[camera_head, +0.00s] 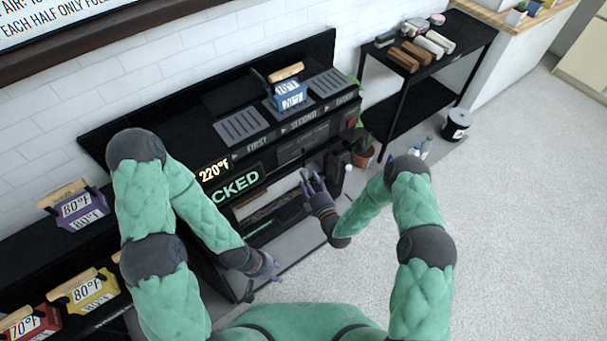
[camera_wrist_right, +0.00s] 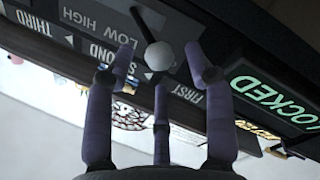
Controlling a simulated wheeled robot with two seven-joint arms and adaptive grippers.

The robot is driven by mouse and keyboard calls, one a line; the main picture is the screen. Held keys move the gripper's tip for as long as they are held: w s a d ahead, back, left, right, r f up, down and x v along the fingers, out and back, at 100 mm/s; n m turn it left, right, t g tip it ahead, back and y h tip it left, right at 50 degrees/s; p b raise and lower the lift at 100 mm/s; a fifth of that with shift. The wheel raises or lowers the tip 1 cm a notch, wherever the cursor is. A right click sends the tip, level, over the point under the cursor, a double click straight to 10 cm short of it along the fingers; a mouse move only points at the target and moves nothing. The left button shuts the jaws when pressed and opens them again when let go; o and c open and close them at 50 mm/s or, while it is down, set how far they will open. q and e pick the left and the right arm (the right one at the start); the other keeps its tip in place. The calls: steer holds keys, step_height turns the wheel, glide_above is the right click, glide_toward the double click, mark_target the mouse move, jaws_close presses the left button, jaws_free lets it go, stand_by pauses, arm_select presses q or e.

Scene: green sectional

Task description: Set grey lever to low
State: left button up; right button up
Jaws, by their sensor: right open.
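The lever (camera_wrist_right: 150,27) shows in the right wrist view as a short dark rod with a round light-grey knob (camera_wrist_right: 160,56). Its panel carries the words LOW and HIGH, seen upside down; I cannot tell which setting it stands at. My right gripper (camera_head: 312,182) is in front of the black machine (camera_head: 300,140). In the right wrist view its purple fingers (camera_wrist_right: 163,75) are spread open around the knob, with no clear grip on it. My left gripper (camera_head: 270,270) is low in front of the machine's left part, away from the lever; its finger opening is unclear.
The machine shows 220°F and a green, partly hidden LOCKED sign (camera_head: 235,190). A blue block with a wooden handle (camera_head: 288,92) sits on top. Purple (camera_head: 80,210) and yellow (camera_head: 92,295) blocks stand left. A plant (camera_head: 362,150) stands right. Open floor (camera_head: 510,230) lies to the right.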

mark_target(303, 161)
steer(key=shift+b+x, duration=0.35)
steer(key=shift+x, duration=1.7)
jaws_close()
